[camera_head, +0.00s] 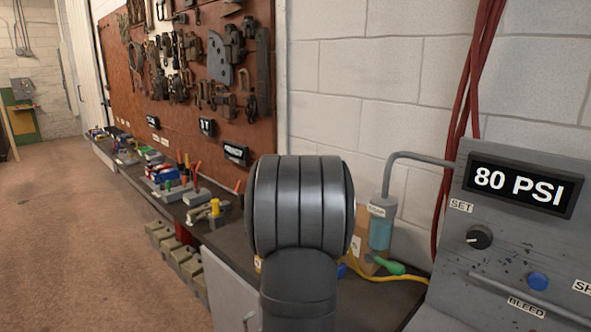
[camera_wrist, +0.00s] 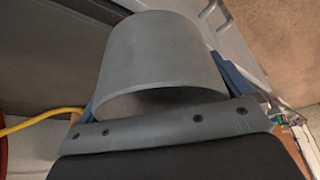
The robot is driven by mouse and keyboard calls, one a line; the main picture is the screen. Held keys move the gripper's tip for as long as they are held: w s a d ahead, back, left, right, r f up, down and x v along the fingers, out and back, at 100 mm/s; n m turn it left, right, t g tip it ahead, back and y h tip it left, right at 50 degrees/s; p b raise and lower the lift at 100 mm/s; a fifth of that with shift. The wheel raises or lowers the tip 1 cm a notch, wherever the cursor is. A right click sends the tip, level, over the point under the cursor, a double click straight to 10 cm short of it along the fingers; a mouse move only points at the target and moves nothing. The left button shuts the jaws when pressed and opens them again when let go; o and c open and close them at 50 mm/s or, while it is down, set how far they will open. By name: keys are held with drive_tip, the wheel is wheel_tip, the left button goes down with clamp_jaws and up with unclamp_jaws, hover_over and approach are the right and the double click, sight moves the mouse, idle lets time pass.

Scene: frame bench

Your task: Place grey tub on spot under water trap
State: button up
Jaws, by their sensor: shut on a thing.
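A grey tub (camera_wrist: 165,50) fills the middle of the wrist view, its rim turned toward the camera. My gripper (camera_wrist: 158,82) is shut on it, with a blue finger at each side. In the head view my own arm hides the gripper and the tub. The water trap (camera_head: 381,228), a clear blue-tinted bowl under a grey pipe, stands just right of my arm near the white wall. The spot under it cannot be made out in either view.
A green-ended tool (camera_head: 388,266) and a yellow hose (camera_head: 400,278) lie near the trap. The grey panel (camera_head: 520,240) reading 80 PSI stands at right. Tools crowd the bench farther left. The wrist view shows dark bench top (camera_wrist: 50,60) beside the tub.

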drive_tip(key=shift+s+a+f+m, duration=0.2)
drive_tip(key=shift+s+a+m, duration=0.05)
drive_tip(key=shift+s+m, duration=0.3)
drive_tip(key=w+d+r, duration=0.4)
drive_tip(key=r, duration=0.4)
drive_tip(key=w+d+r, duration=0.4)
drive_tip(key=r, duration=0.5)
drive_tip(key=w+d+r, duration=0.4)
drive_tip(key=r, duration=0.4)
drive_tip(key=f, duration=2.7)
drive_tip(key=shift+s, duration=0.2)
drive_tip(key=shift+f, duration=0.2)
drive_tip(key=o, duration=0.6)
drive_tip(key=shift+o, duration=0.2)
drive_tip(key=shift+r, duration=0.1)
